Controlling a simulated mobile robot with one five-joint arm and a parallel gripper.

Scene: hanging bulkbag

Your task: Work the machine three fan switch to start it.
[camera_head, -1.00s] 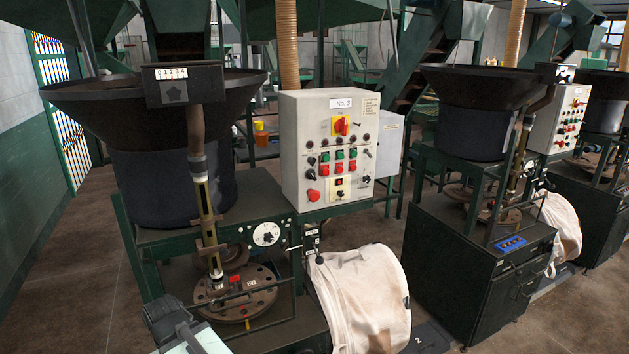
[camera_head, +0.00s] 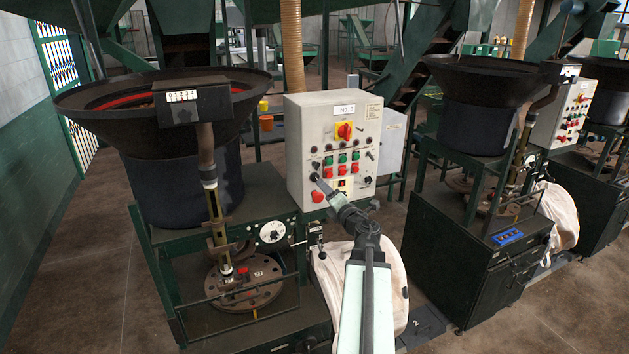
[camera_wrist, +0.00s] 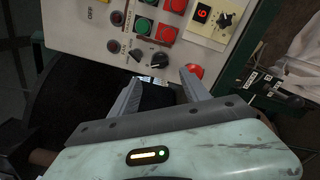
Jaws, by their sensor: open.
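The grey control box of machine three (camera_head: 332,112) carries the label "No. 3". It has a red-and-yellow main switch (camera_head: 344,131), green and red buttons, and several small black knobs. My gripper (camera_head: 322,184) is at the lower left of the panel front. In the wrist view my gripper (camera_wrist: 162,82) is open, with nothing clearly held between its fingers. A black knob (camera_wrist: 137,55) lies just ahead of the left finger. A red stop button (camera_wrist: 195,71) is beside the right fingertip. Contact cannot be told.
A dark hopper (camera_head: 190,150) and green frame stand left of the box. A white bulk bag (camera_head: 395,280) hangs below the box, partly behind my arm. A similar machine (camera_head: 475,190) stands at the right. Bare floor (camera_head: 75,250) lies at the left.

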